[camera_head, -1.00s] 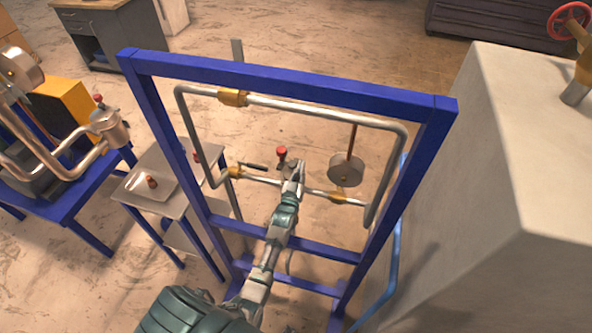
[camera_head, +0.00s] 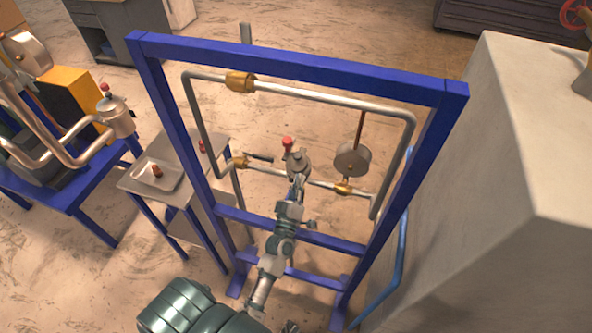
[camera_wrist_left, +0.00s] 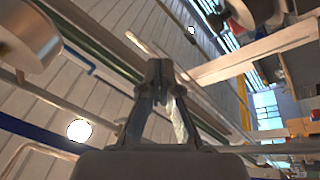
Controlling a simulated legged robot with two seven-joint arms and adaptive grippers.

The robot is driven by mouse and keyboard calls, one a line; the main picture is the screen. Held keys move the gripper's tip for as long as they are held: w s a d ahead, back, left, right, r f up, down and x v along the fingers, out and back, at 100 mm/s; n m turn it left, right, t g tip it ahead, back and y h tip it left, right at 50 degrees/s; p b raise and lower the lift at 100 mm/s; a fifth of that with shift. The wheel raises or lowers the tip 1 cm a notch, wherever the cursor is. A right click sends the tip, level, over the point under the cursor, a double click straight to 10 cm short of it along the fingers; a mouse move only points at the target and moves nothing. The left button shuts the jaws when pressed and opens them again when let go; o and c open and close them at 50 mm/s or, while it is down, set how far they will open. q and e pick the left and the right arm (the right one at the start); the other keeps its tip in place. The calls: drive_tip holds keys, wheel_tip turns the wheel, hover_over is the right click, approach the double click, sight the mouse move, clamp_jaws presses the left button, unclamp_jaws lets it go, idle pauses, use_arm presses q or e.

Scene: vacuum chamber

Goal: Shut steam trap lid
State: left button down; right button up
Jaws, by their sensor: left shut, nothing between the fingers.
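The steam trap (camera_head: 300,168) appears as a small grey round body on the lower pipe inside the blue frame. A red knob (camera_head: 288,142) on a short stem stands at its upper left, seemingly on the lid. I cannot tell how far the lid is open. My left gripper (camera_head: 298,181) reaches up from below, just under the trap body and partly covering it. I cannot tell if it touches. In the left wrist view the left gripper (camera_wrist_left: 160,70) is shut and empty. A small dark part (camera_head: 290,327) at the bottom edge may be my right gripper.
The blue frame (camera_head: 300,69) surrounds the pipes and my left arm. A round grey disc (camera_head: 352,160) hangs on a brown rod right of the trap. A large pale block (camera_head: 480,190) stands close on the right. A side table (camera_head: 135,185) stands at the left.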

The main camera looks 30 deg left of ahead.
use_arm(q)
drive_tip(key=s+f+n+g+y+b, duration=0.25)
drive_tip(key=s+f+n, duration=0.35)
drive_tip(key=n, duration=0.5)
drive_tip(key=p, duration=0.2)
approach(297, 159)
drive_tip(key=shift+t, duration=0.25)
drive_tip(key=x, duration=0.6)
drive_tip(key=shift+w+a+f, duration=0.1)
drive_tip(key=shift+w+f, duration=0.1)
drive_tip(key=shift+w+a+h, duration=0.25)
drive_tip(key=shift+w+a, duration=0.05)
drive_tip(key=shift+w, duration=0.15)
use_arm(e)
drive_tip(key=shift+s+a+f, duration=0.15)
drive_tip(key=shift+a+f, duration=0.05)
drive_tip(key=shift+f, duration=0.3)
drive_tip(key=shift+s+a+f, duration=0.1)
drive_tip(key=shift+a+f, duration=0.05)
drive_tip(key=shift+f, duration=0.35)
use_arm(q)
drive_tip(key=shift+d, duration=0.1)
use_arm(e)
drive_tip(key=shift+a, duration=0.2)
